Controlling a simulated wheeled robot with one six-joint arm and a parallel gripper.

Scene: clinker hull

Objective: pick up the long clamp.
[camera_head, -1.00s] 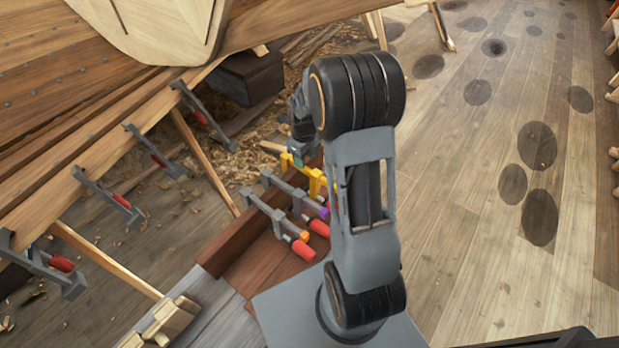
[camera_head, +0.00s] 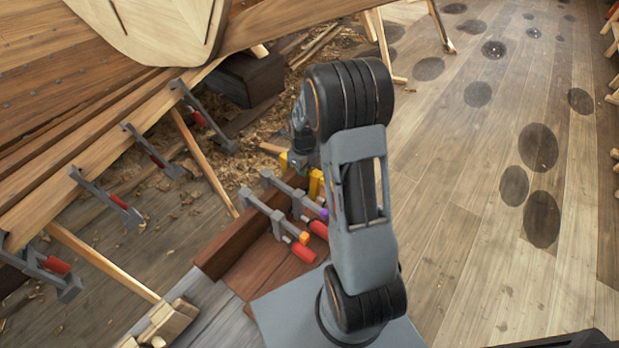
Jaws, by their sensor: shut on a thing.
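A yellow clamp (camera_head: 316,184) lies at the far end of a reddish-brown wooden tray or bench, mostly hidden behind my arm and gripper. My gripper (camera_head: 299,163) is at this clamp, shut on it; the fingertips are small and partly hidden. Two grey clamps lie nearer: one with an orange collar and red handle (camera_head: 272,222), one with a purple collar and red handle (camera_head: 292,194). With the far clamp partly covered, I cannot compare all their lengths.
The reddish-brown bench (camera_head: 232,243) has a raised left edge beside the clamps. Several grey clamps hang along the hull plank (camera_head: 105,120) at left. Wooden props and shavings lie below the hull. The plank floor (camera_head: 470,200) at right is open.

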